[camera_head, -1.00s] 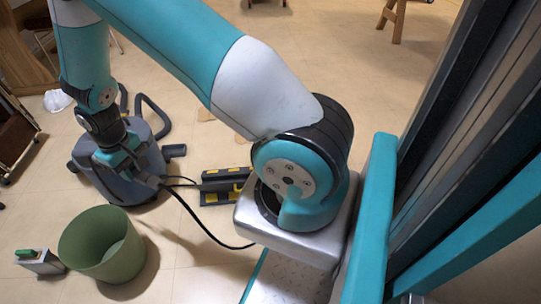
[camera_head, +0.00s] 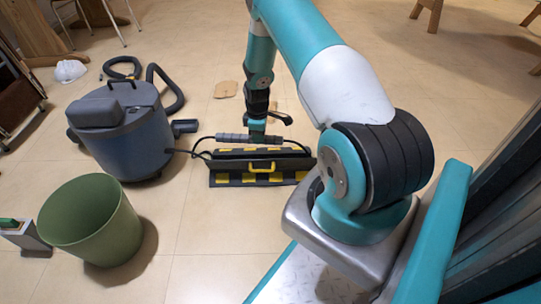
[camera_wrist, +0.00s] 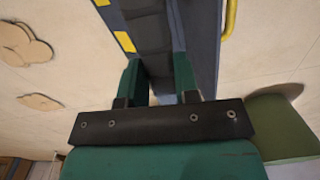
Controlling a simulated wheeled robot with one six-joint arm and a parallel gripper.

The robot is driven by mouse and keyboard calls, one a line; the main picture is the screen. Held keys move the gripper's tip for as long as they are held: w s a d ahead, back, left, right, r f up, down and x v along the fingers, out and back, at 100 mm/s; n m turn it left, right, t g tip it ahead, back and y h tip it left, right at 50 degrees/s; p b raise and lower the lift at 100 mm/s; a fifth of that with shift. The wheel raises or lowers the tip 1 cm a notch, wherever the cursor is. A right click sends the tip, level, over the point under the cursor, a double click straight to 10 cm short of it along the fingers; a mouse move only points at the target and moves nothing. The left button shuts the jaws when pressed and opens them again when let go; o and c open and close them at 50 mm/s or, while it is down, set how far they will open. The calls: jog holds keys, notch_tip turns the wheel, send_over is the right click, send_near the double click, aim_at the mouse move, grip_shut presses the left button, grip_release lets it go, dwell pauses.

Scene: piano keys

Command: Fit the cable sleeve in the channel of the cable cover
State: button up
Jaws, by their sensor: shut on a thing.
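The cable sleeve (camera_head: 232,138) is a grey, thick tube around a black cable. My gripper (camera_head: 257,137) is shut on it, one green finger on each side in the wrist view (camera_wrist: 160,85). The cable cover (camera_head: 225,179) lies on the floor, black with yellow patches and a yellow handle on its raised lid. The sleeve is at the cover's far side in the head view. In the wrist view the sleeve (camera_wrist: 150,40) runs along between the cover's yellow-patched side (camera_wrist: 122,38) and its handle side. Whether it touches the channel floor is hidden.
A blue-grey vacuum cleaner (camera_head: 125,135) stands left of the cover, close to the cable's end. A green bin (camera_head: 90,222) stands front left, beside a small grey box (camera_head: 25,236). Flat cardboard pieces (camera_head: 226,89) lie behind. The floor right of the cover is clear.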

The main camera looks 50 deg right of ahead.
aim_at(271, 142)
jog(key=shift+n, duration=0.6)
jog(key=d+f, duration=0.1)
jog(key=s+d+f+b, duration=0.1)
jog(key=f, duration=0.1)
jog(key=s+d+f, duration=0.1)
jog(key=f, duration=0.1)
jog(key=shift+s+d+b, duration=0.1)
jog(key=shift+d+b, duration=0.25)
jog(key=shift+d, duration=0.05)
notch_tip(271, 142, down, 5)
jog(key=b, duration=0.4)
jog(key=shift+b, duration=0.3)
jog(key=shift+r+p, duration=0.15)
jog(key=shift+p, duration=0.4)
jog(key=shift+f, duration=0.25)
jog(key=shift+f+b, duration=1.15)
jog(key=shift+f, duration=0.75)
